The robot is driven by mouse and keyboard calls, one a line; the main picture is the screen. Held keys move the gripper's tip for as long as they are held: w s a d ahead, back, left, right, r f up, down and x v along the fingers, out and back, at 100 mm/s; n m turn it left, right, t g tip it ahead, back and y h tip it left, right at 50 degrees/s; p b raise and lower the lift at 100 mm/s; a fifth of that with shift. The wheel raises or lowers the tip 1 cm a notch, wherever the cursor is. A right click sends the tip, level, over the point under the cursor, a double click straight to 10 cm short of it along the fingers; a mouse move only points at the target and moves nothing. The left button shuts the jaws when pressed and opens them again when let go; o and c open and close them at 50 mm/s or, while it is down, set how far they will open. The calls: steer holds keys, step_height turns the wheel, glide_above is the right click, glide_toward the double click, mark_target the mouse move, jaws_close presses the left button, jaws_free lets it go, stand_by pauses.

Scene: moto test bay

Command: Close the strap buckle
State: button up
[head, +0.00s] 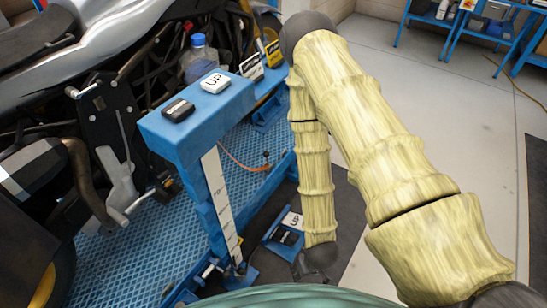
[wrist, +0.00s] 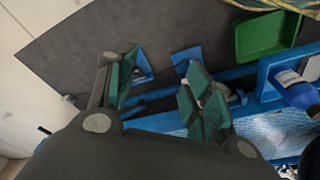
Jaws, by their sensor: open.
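I cannot make out a strap buckle for certain in either view. A thin orange line (head: 240,163), which may be a strap or cord, lies across the blue lift deck in the head view, with a small orange piece at its right end. My gripper (wrist: 160,80) is open, its green-padded fingers spread apart in the wrist view with nothing clearly held between them. Dark floor matting and blue metal parts show beyond the fingers. In the head view my arm reaches down to a dark wrist near the low blue step; the fingers are not clear there.
A blue stand (head: 195,125) carries a black device (head: 178,110) and a white "UP" device (head: 214,82). A blue-capped bottle (head: 198,62) stands behind. A motorcycle (head: 110,60) fills the left. The wrist view shows a green tray (wrist: 252,47) and blue bottle (wrist: 297,91).

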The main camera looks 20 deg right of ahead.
steer(key=w+a+f+t+b, duration=0.1)
steer(key=w+f+t+b, duration=0.1)
steer(key=w+f+b, duration=0.3)
steer(key=w+a+f+t+b, duration=0.1)
steer(key=w+f+t+b, duration=0.15)
steer(key=w, duration=0.55)
steer(key=m+t+h+b, duration=0.1)
steer(key=t+h+b, duration=0.75)
steer(key=b, duration=2.05)
glide_toward(266, 156)
steer(key=d+t+y, duration=0.2)
steer(key=y, duration=0.1)
steer(key=shift+h, duration=0.25)
steer(key=b+x, duration=0.1)
steer(key=x, duration=0.2)
steer(key=b+x, duration=0.1)
steer(key=x, duration=0.2)
steer(key=f+b+x, duration=0.1)
steer(key=b+x, duration=0.1)
steer(key=x, duration=0.1)
steer(key=shift+x, duration=0.75)
steer(key=shift+r, duration=0.15)
jaws_close()
